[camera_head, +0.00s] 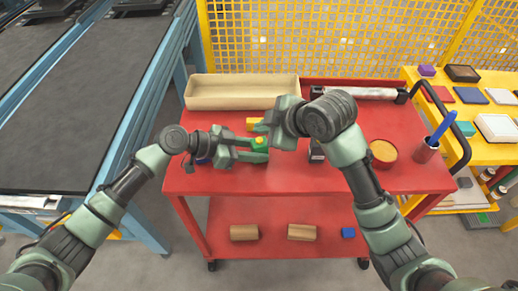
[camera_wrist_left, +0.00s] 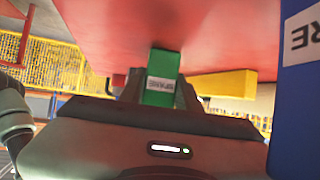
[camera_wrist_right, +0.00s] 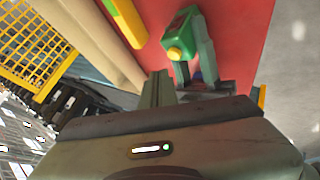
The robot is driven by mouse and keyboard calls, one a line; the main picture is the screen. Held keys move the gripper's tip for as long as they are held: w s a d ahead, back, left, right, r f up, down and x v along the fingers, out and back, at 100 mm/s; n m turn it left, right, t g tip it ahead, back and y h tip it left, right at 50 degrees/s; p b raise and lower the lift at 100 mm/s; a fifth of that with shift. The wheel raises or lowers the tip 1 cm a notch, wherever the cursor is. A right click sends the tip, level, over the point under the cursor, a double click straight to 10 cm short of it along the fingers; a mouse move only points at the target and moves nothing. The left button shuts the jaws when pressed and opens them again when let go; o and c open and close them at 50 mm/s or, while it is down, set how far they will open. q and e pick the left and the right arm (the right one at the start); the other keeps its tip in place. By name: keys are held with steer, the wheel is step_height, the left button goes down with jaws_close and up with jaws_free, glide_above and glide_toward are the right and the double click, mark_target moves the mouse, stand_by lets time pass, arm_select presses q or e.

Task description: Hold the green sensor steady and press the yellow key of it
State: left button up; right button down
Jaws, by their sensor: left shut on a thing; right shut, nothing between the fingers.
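The green sensor (camera_head: 260,148) is at the red cart's top, with its round yellow key (camera_head: 259,140) facing up. My left gripper (camera_head: 264,151) is shut on the sensor, one finger on each side. In the left wrist view the sensor (camera_wrist_left: 162,66) shows a white label between the fingers. My right gripper (camera_head: 263,128) is shut and empty, just above and beside the sensor. In the right wrist view the yellow key (camera_wrist_right: 174,53) faces the camera, beyond the shut fingertips (camera_wrist_right: 158,76) and apart from them in the picture.
A yellow block (camera_head: 253,123) lies behind the sensor, and a blue box (camera_wrist_left: 298,105) is close to the left gripper. A cream tray (camera_head: 243,94) stands at the back. A dark box (camera_head: 316,151), a round bowl (camera_head: 383,152) and a red cup (camera_head: 426,152) stand to the right.

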mark_target(263, 144)
steer(key=shift+r, duration=2.1)
arm_select(q)
steer(key=o, duration=1.1)
steer(key=shift+c, duration=0.2)
steer(key=v, duration=1.2)
steer(key=shift+f, duration=0.1)
arm_select(e)
steer(key=shift+d+f, duration=0.1)
